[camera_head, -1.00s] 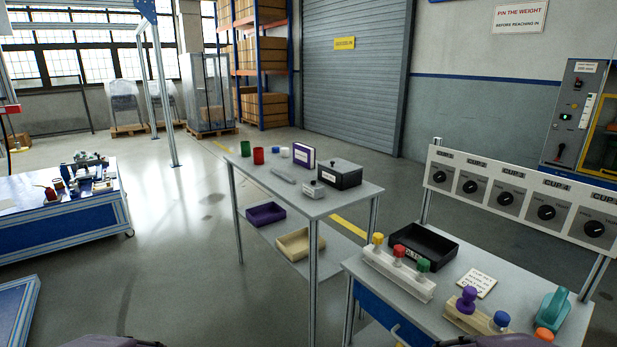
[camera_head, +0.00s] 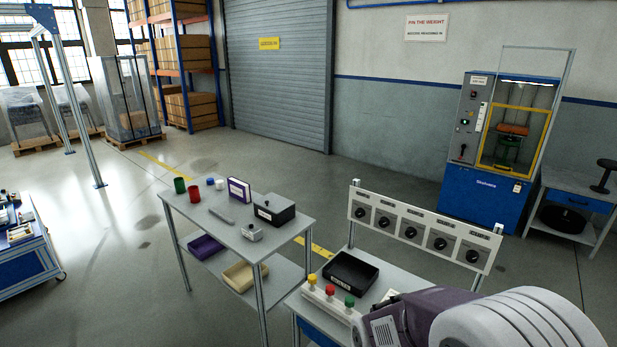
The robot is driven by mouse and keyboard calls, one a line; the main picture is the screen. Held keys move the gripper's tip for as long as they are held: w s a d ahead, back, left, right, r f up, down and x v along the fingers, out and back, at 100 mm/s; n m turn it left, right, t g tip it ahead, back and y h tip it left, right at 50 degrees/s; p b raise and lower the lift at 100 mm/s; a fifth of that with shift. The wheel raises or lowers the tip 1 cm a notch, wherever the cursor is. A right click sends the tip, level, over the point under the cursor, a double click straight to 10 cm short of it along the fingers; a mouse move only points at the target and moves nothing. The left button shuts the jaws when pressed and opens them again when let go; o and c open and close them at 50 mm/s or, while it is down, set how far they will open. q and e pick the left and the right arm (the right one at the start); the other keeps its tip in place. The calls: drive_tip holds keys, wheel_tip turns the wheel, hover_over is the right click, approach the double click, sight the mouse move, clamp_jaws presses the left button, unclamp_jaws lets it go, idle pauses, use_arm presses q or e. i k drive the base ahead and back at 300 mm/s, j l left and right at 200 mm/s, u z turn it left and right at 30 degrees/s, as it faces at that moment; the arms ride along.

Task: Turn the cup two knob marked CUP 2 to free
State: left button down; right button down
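A white panel (camera_head: 425,214) carries a row of several round black knobs on grey plates, above the back of the right-hand workbench. The labels above the knobs are too small to read clearly now. The second knob from the left (camera_head: 384,222) appears to be the one under CUP 2, going by the earlier, larger view. Its pointer setting cannot be made out. My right arm fills the lower right, in front of the bench and below the panel, apart from the knobs in the picture. Its fingertips do not show. My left gripper is out of view.
On the bench are a black tray (camera_head: 333,284) and a white block with yellow, red and green knobs (camera_head: 330,301). My arm hides the bench's right part. A grey table (camera_head: 210,217) with cups and boxes stands left. A blue machine (camera_head: 485,198) stands behind the panel.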

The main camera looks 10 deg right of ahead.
sight(384, 222)
drive_tip(key=z, duration=1.25)
